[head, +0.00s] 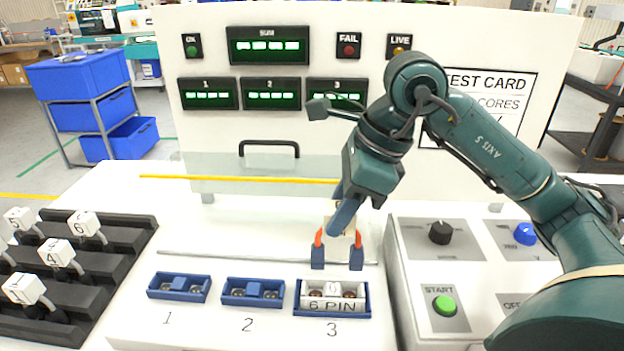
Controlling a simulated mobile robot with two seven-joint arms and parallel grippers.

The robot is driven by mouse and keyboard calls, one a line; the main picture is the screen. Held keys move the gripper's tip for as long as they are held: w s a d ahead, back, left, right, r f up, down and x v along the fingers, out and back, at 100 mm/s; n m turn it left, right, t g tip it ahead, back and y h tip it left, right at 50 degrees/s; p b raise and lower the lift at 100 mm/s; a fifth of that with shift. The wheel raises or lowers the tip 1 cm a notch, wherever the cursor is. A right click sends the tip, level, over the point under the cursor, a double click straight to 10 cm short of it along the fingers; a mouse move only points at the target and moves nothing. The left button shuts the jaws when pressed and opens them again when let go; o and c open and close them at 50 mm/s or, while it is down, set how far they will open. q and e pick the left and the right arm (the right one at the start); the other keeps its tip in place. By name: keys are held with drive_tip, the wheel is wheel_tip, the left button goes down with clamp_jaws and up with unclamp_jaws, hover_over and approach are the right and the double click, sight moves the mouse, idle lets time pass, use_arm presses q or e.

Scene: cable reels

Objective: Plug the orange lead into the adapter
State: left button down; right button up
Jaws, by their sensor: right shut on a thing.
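My right gripper (343,221) comes in from the right and is shut on the orange lead (318,239). A white block shows at the jaws, with a short orange piece on each side ending in a dark blue block. The lead hangs above and behind the white adapter marked "6 PIN" (334,306), and looks apart from it. The adapter sits in the blue holder numbered 3 (366,300). A finger hides part of the white block. My left gripper is not in view.
Empty-looking blue holders 1 (180,283) and 2 (253,289) stand to the left. A black rack (120,236) holds several white numbered blocks. A grey control box (403,290) stands close on the right. A clear panel with a yellow edge (235,179) is behind.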

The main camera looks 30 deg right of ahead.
drive_tip(key=shift+w, duration=0.3)
drive_tip(key=shift+f, duration=0.15)
drive_tip(key=shift+s+f+b, duration=0.15)
drive_tip(key=shift+f+b, duration=0.5)
drive_tip(key=shift+b, duration=0.05)
drive_tip(key=shift+f+b, duration=0.75)
drive_tip(key=shift+f, duration=0.2)
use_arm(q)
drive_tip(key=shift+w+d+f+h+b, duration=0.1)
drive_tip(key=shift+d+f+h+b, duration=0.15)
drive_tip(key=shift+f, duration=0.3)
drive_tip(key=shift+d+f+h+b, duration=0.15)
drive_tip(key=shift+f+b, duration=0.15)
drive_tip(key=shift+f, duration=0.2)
use_arm(e)
drive_tip(key=shift+f, duration=0.7)
use_arm(q)
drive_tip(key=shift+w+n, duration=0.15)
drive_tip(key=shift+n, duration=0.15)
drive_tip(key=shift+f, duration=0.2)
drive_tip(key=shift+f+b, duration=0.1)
drive_tip(key=shift+b, duration=0.2)
use_arm(e)
drive_tip(key=shift+f, duration=0.15)
